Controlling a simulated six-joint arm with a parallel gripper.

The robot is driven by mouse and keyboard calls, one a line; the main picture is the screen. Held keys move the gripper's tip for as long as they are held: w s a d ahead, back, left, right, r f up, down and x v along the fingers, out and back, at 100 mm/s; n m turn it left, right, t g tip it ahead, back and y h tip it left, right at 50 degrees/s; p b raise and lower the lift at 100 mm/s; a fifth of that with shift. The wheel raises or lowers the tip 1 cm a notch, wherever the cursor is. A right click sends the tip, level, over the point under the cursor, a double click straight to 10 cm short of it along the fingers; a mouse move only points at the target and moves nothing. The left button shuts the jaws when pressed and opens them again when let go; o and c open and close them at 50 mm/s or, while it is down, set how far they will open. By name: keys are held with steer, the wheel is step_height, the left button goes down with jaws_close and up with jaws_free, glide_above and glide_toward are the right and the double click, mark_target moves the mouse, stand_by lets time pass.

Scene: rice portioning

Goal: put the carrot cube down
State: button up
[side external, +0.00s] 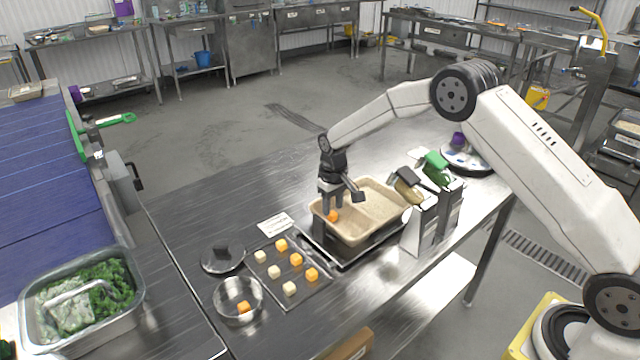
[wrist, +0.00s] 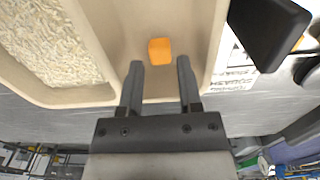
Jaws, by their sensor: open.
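The orange carrot cube (wrist: 160,51) lies in the empty compartment of the beige two-compartment tray (wrist: 212,62), on its floor as far as I can tell. In the side view the carrot cube (side external: 332,215) shows just below my gripper (side external: 332,205). The tray (side external: 352,238) sits on a dark stand on the steel table. In the wrist view my gripper (wrist: 158,68) is open, its two fingers apart with the cube just beyond the tips, between their lines. The other compartment holds rice (wrist: 45,42).
A dark mat (side external: 268,270) left of the tray carries several orange and pale cubes. A glass bowl (side external: 238,300) holds an orange cube. Metal holders with green- and tan-headed utensils (side external: 437,165) stand close right of the tray. A black-handled lid (side external: 222,257) lies left.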

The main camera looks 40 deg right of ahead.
mark_target(332, 213)
step_height(332, 213, up, 10)
stand_by(0.5)
stand_by(0.5)
steer(key=s+a+t, duration=0.2)
steer(key=s, duration=2.6)
steer(key=shift+a+t, duration=0.25)
steer(key=shift+t, duration=0.05)
